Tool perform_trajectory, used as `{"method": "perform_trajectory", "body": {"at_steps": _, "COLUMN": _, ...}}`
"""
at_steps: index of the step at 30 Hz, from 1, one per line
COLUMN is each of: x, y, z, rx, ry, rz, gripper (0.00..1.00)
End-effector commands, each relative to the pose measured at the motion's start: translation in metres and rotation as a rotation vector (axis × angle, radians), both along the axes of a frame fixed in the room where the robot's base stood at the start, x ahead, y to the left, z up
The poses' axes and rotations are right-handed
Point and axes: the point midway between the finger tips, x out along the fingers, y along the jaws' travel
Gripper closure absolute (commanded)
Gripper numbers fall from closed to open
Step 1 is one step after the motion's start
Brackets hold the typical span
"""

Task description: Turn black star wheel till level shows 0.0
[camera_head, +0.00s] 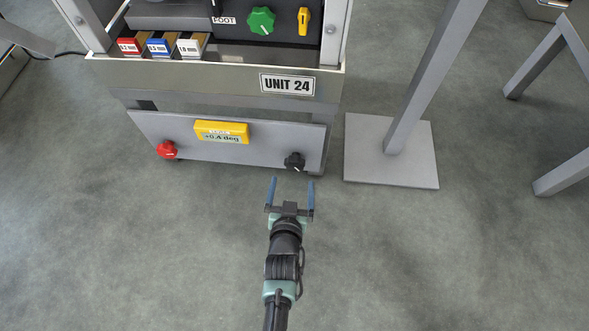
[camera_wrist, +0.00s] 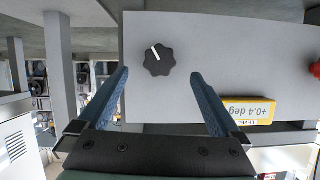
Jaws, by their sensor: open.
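The black star wheel (camera_head: 294,161) sits at the right end of the grey lower panel (camera_head: 262,147) of the unit. In the wrist view the wheel (camera_wrist: 159,58) shows a white pointer line and lies ahead of and between my fingertips. The yellow level display (camera_head: 222,131) is mounted at the panel's upper middle. In the wrist view the display (camera_wrist: 249,111) appears upside down and reads +0.4 deg. My gripper (camera_head: 292,181) is open and empty, its blue fingers pointing at the panel. It is apart from the wheel, just short of it.
A red star wheel (camera_head: 167,149) sits at the panel's left end. Above are the UNIT 24 plate (camera_head: 287,84), a green knob (camera_head: 261,20) and a yellow switch (camera_head: 303,21). A grey post base (camera_head: 391,172) stands to the right. The floor around my arm is clear.

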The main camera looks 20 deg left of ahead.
Motion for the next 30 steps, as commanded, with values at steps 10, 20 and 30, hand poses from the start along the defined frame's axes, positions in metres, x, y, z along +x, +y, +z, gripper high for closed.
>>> {"method": "perform_trajectory", "body": {"at_steps": 10, "x": 0.057, "y": 0.018, "z": -0.026, "rx": 0.001, "ry": -0.001, "rz": 0.000, "gripper": 0.00}}
{"method": "perform_trajectory", "body": {"at_steps": 20, "x": 0.073, "y": 0.023, "z": -0.032, "rx": 0.000, "ry": 0.000, "rz": 0.000, "gripper": 0.00}}
{"method": "perform_trajectory", "body": {"at_steps": 30, "x": 0.073, "y": 0.023, "z": -0.031, "rx": 0.000, "ry": 0.000, "rz": 0.000, "gripper": 0.22}}
